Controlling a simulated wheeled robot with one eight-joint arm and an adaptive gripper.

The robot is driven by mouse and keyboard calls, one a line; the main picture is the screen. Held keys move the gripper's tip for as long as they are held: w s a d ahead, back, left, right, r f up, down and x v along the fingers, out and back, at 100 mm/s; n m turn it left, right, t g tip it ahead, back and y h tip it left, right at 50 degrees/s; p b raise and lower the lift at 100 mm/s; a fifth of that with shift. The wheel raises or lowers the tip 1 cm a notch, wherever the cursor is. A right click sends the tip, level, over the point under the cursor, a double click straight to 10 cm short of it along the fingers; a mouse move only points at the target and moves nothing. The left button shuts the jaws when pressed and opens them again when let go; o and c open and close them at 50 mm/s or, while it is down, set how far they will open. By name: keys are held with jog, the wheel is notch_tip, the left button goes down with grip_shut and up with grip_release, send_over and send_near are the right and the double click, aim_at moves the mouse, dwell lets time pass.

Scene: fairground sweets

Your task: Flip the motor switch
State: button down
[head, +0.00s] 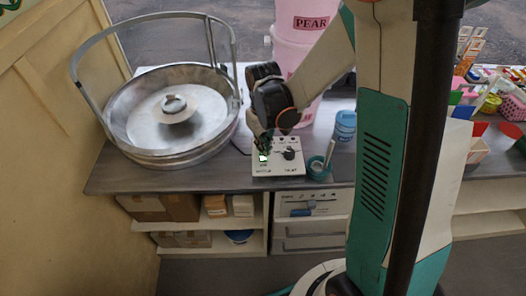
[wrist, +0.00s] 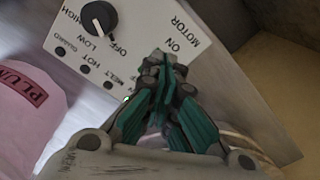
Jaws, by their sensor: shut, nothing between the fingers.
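The white control panel (head: 292,168) lies on the counter to the right of the metal bowl; its face fills the upper part of the wrist view (wrist: 140,28). It has a black knob (wrist: 99,19) and printed words MOTOR, ON and OFF. My gripper (head: 263,149) points down over the panel's left side. In the wrist view its shut, empty fingertips (wrist: 162,62) are between ON and OFF and hide the motor switch there.
The large metal bowl (head: 125,112) with a raised hoop stands left. A pink PEAR container (head: 292,50) is behind my gripper. A teal cup (head: 318,168) with a stick stands close right of the panel, and a blue tub (head: 345,126) farther right. Bare counter (head: 215,176) lies in front left.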

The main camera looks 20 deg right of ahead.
jog(key=shift+r+p, duration=1.05)
jog(key=shift+r, duration=0.85)
notch_tip(320, 180, up, 9)
jog(key=m+t+b, duration=0.1)
jog(key=t+b, duration=0.1)
jog(key=t, duration=0.1)
send_over(263, 158)
jog(key=s, duration=0.5)
jog(key=s+r+m+t+b, duration=0.1)
jog(key=s+r+t, duration=0.3)
jog(key=s, duration=0.6)
jog(key=shift+r+b, duration=0.3)
jog(key=shift+b, duration=0.6)
